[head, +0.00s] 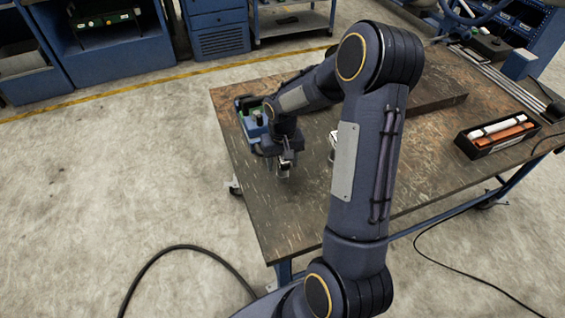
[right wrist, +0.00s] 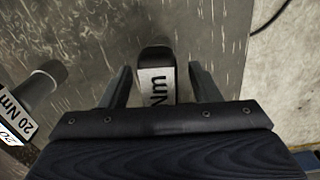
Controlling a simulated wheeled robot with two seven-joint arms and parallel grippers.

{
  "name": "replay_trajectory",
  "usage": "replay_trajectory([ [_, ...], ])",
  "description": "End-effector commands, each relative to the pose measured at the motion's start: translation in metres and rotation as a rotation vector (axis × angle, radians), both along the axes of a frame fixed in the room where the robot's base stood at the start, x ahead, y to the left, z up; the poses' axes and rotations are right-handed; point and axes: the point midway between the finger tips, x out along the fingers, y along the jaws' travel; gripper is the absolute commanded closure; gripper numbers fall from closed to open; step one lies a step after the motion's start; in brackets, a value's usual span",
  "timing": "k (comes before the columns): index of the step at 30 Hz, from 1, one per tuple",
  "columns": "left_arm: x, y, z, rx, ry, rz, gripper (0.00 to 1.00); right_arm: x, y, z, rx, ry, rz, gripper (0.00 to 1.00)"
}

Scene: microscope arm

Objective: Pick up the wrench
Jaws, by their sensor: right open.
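A dark tool with a white label reading "Nm" (right wrist: 158,86), apparently the wrench, lies between the fingers of my right gripper (right wrist: 160,72) in the right wrist view. The fingers stand apart, one on each side, with gaps visible. In the head view my right gripper (head: 284,168) is low over the left part of the worktable (head: 290,215), and the tool is mostly hidden there. A second dark tool (right wrist: 45,78) with a "20 Nm" label lies to the left in the right wrist view. My left gripper is not in view.
A blue device with green parts (head: 250,117) stands at the table's far left, close behind my right gripper. A black tray (head: 480,151) with white and orange items sits at the right. My right arm hides the middle. The near left tabletop is clear.

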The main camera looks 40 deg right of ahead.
Motion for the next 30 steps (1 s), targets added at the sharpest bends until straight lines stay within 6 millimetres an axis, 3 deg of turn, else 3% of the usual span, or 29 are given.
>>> replay_trajectory([
  [7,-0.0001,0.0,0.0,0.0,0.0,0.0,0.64,0.0,-0.0001,-0.0013,0.0,-0.001,0.0,0.45],
  [20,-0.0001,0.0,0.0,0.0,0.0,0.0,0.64,0.0001,0.0,-0.001,0.0,-0.001,0.0,1.0],
  [30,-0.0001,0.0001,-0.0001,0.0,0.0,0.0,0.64,0.0008,-0.0002,0.0019,-0.001,-0.003,0.0,1.0],
])
